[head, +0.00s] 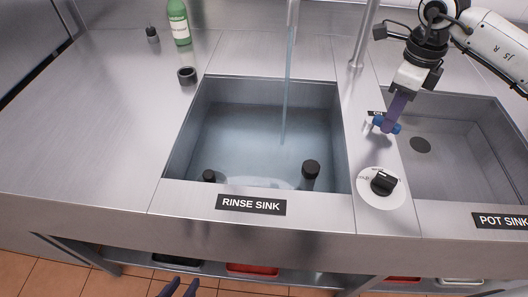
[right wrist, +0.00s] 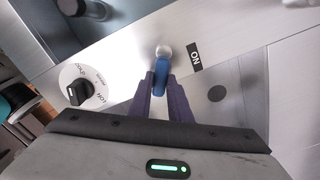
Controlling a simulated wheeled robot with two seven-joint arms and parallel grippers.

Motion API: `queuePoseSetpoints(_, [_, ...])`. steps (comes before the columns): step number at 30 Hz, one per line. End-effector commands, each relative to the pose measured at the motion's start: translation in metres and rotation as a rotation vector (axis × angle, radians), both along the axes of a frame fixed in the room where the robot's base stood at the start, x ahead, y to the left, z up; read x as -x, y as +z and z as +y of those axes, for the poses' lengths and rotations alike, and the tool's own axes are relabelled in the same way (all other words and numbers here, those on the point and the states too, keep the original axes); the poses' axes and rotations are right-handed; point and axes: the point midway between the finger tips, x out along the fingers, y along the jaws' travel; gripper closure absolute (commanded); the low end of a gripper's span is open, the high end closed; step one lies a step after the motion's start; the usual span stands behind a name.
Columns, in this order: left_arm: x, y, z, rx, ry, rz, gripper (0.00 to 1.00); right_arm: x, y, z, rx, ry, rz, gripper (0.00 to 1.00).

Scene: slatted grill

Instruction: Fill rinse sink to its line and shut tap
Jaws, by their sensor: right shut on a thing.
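The rinse sink (head: 340,130) holds bluish water (head: 250,135), and a thin stream (head: 287,75) falls into it from the spout (head: 292,12). I cannot make out a fill line. My right gripper (head: 392,118) is shut on the blue tap handle (head: 379,121) on the strip between the sinks. In the right wrist view the fingers (right wrist: 161,88) close around the blue handle (right wrist: 161,72), beside an ON label (right wrist: 195,57).
A HOT/COLD dial (head: 382,186) sits in front of the handle. The pot sink (head: 440,170) at right is empty. Dark-capped objects (head: 310,170) (head: 208,176) stand at the rinse sink's front.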

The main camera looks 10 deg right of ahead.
Motion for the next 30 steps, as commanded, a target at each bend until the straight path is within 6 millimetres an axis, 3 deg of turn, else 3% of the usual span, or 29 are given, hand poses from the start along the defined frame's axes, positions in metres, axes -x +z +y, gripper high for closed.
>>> queuePoseSetpoints(5, [0.0, 0.0, 0.0, 0.0, 0.0, 0.0, 0.69, -0.001, 0.001, 0.0, -0.001, -0.005, -0.006, 1.0])
queuePoseSetpoints(13, [0.0, 0.006, 0.0, 0.0, 0.0, 0.0, 0.69, 0.004, 0.002, 0.007, -0.002, -0.205, -0.006, 1.0])
queuePoseSetpoints(23, [0.0, 0.007, 0.0, 0.0, 0.0, 0.0, 0.69, 0.004, 0.002, 0.008, -0.002, -0.238, -0.005, 1.0])
queuePoseSetpoints(30, [0.0, 0.012, 0.0, 0.0, 0.0, 0.0, 0.69, 0.008, 0.002, 0.015, -0.002, -0.425, -0.005, 1.0])
